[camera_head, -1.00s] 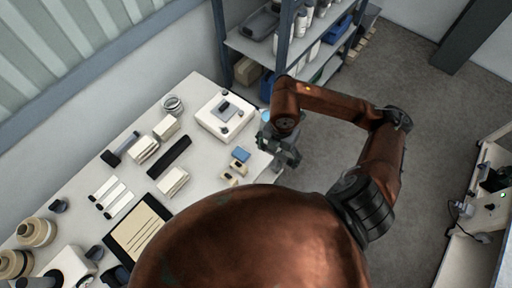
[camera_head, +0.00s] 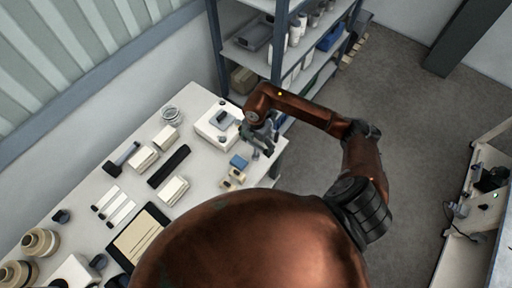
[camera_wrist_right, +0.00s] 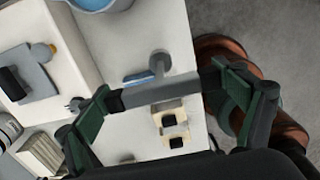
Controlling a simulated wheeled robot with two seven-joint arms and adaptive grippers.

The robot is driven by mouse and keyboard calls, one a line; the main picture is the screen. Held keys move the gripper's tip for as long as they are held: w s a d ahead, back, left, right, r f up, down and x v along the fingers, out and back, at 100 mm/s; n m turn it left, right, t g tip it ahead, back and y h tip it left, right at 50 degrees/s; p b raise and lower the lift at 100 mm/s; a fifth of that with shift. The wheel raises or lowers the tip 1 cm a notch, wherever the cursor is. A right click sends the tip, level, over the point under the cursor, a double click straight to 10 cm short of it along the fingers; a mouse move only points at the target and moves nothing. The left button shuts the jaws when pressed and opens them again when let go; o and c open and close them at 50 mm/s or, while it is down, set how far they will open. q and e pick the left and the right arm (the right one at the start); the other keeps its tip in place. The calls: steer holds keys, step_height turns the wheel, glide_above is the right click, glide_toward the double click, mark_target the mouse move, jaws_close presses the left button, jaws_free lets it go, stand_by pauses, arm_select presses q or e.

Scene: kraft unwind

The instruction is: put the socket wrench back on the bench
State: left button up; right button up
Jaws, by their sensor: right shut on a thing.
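My right gripper (camera_head: 262,140) hangs over the far right end of the white bench (camera_head: 208,164), beside the white box. In the right wrist view its green-padded fingers (camera_wrist_right: 158,96) are closed on a grey bar, which I take to be the socket wrench (camera_wrist_right: 160,91). A grey stem with a round end shows just beyond the bar and seems part of it. The bench top shows below the wrench; I cannot tell whether they touch. My left gripper is not in view.
A white box (camera_head: 210,133) with a grey top piece stands to the left. A shelf rack (camera_head: 285,62) stands behind. A dark-handled tool (camera_head: 122,159) lies farther left on the bench.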

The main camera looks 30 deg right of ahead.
steer(key=shift+w+f, duration=0.2)
steer(key=shift+f, duration=0.05)
step_height(320, 180, down, 2)
steer(key=shift+f+p, duration=0.1)
steer(key=shift+p, duration=0.6)
steer(key=shift+f, duration=0.45)
steer(key=shift+f, duration=0.2)
steer(key=o, duration=1)
steer(key=shift+c, duration=0.2)
steer(key=shift+r, duration=0.1)
